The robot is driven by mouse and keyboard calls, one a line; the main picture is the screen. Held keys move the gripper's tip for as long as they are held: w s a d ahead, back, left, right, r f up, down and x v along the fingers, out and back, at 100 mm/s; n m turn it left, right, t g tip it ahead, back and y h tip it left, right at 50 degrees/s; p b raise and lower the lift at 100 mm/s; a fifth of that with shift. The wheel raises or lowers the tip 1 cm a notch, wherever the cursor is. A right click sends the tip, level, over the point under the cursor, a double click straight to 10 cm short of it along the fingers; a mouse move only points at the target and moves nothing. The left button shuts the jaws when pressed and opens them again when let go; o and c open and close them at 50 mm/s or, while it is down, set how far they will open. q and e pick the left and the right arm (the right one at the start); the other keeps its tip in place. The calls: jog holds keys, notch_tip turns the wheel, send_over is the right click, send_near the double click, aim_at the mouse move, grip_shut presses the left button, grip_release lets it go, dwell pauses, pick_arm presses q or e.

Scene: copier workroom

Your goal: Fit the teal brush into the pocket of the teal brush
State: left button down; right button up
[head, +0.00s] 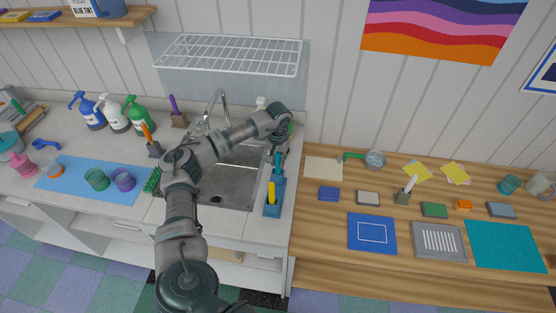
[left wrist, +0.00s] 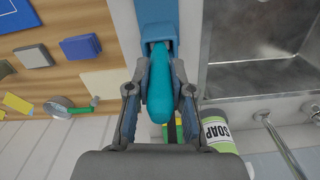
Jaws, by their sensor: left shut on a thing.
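The teal brush (head: 277,166) stands roughly upright at the far part of a blue holder (head: 273,208) on the counter, right of the sink. My left gripper (head: 279,153) is shut on its handle from above and behind. In the left wrist view, the teal brush (left wrist: 159,92) lies between the two fingers (left wrist: 161,72), its far end at an opening in the blue holder (left wrist: 156,14). How deep it sits in the pocket is hidden. A yellow-handled brush (head: 271,192) stands in the near pocket of the holder. My right gripper is not in view.
The steel sink (head: 225,187) and its faucet (head: 216,99) lie left of the holder. A soap bottle (left wrist: 219,130) stands close to my gripper. A wooden table (head: 328,220) with pads and small blocks adjoins on the right.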

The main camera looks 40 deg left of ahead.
pick_arm(q)
jog(key=c, duration=0.9)
grip_release()
jog(key=shift+c, duration=0.2)
notch_tip(320, 180, up, 12)
jog(key=shift+w+f, duration=0.1)
